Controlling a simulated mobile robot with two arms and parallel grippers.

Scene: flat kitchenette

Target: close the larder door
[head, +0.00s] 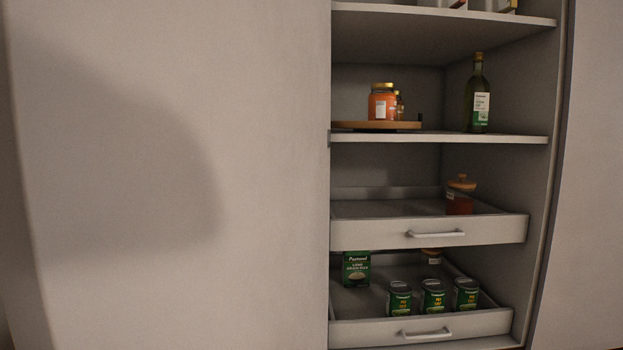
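The larder (555,200) stands open on the right of the head view, with its shelves and drawers showing. A large, flat, pale panel (270,180), which looks like the larder door, fills the left half of the view. Its right edge cuts off the left part of the shelves. No handle shows on it, and I cannot tell where its hinges are. A broad dark shadow lies on its left part. Neither of my grippers is in view.
An upper drawer (370,234) holds a jar (460,195). A lower drawer (370,333) holds several green cans and a green box (356,268). A bottle (478,100) and an orange jar (381,104) stand on the shelf (450,138) above. Another pale panel (592,180) borders the right.

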